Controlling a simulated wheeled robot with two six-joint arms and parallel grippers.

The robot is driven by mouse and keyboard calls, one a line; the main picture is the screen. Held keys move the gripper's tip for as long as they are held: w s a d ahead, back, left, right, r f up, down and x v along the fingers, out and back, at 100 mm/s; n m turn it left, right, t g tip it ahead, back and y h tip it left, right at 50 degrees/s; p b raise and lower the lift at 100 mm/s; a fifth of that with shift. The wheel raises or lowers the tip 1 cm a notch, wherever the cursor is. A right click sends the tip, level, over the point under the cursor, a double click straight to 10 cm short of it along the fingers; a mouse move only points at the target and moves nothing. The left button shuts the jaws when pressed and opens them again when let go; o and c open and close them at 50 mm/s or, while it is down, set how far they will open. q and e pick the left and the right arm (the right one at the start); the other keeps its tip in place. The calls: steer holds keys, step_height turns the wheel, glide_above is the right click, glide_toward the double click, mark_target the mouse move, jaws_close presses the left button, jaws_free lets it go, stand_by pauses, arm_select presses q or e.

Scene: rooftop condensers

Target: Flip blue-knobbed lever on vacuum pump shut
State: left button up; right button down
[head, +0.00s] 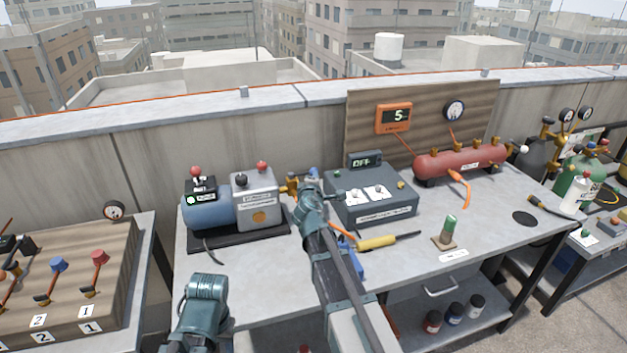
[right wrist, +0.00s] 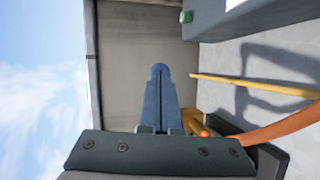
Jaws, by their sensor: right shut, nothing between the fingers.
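The vacuum pump (head: 255,196), a blue cylinder with a grey box on a black base, stands on the table at left centre in the head view. A brass fitting (head: 290,186) sticks out on its right side; it partly shows in the right wrist view (right wrist: 194,122). My right gripper (head: 313,173) is shut and empty just right of this fitting. In the right wrist view its blue fingers (right wrist: 160,95) are together. The lever's position is hidden. My left gripper is out of view.
A grey control box (head: 372,192) stands right of my right gripper. An orange hose (right wrist: 272,129) runs close by. A red tank (head: 462,158) stands at the back right.

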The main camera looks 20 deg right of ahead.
steer(key=shift+w+d, duration=0.1)
steer(key=shift+d, duration=0.05)
stand_by(0.4)
steer(key=s+d+p+v, duration=0.1)
steer(key=d+p+v, duration=0.1)
steer(key=v, duration=1.2)
steer(key=shift+d+p, duration=0.15)
steer(key=shift+p, duration=0.2)
steer(key=shift+r, duration=0.1)
